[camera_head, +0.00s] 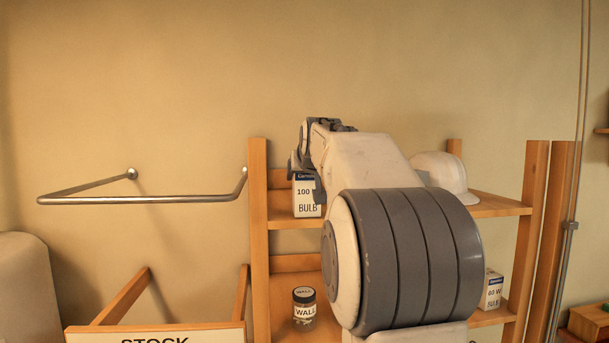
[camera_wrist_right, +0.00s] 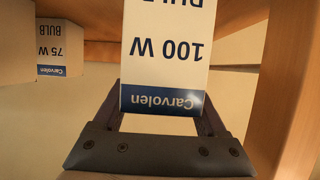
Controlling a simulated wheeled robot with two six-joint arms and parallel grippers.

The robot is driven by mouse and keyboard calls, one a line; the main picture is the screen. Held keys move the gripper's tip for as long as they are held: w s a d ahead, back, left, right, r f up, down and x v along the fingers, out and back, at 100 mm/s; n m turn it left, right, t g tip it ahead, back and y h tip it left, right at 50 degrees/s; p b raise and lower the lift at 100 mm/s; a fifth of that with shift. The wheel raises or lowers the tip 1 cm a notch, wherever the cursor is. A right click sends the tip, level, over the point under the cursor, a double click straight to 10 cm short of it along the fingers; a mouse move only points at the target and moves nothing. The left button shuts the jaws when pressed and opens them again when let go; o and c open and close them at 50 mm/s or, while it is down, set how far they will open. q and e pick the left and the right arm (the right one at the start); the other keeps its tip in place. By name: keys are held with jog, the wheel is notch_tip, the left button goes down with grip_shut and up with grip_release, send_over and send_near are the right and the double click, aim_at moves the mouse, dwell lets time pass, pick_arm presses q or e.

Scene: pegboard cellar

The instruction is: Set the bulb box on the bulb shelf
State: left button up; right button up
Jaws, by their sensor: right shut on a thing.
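The white and blue 100 W bulb box (camera_head: 307,200) is at the left end of the upper shelf board (camera_head: 490,206), beside the left post. It is upright. My right gripper (camera_head: 306,172) is shut on its upper part from above and in front. In the right wrist view the box (camera_wrist_right: 165,50) appears upside down between the two fingers (camera_wrist_right: 160,118). Its lower end is cut off there, so I cannot tell whether it touches the board. A 75 W bulb box (camera_wrist_right: 58,45) stands farther along that shelf, apart from it. My left gripper is not in view.
A white hard hat (camera_head: 440,175) sits right on the upper shelf. Below are a jar labelled WALL (camera_head: 304,308) and a 60 W box (camera_head: 491,290). The left post (camera_head: 259,240) is close to the held box. A metal rail (camera_head: 140,200) juts from the wall at left.

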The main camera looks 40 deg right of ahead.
jog(key=shift+f, duration=0.2)
jog(key=o, duration=1.5)
jog(key=shift+c, duration=0.2)
jog(key=shift+r, duration=0.25)
jog(key=b+v, duration=0.3)
jog(key=v, duration=0.1)
jog(key=shift+s+f, duration=0.1)
jog(key=shift+f, duration=0.2)
jog(key=b+v, duration=0.2)
jog(key=v, duration=0.6)
jog(key=shift+r+b, duration=0.2)
jog(key=shift+b, duration=0.1)
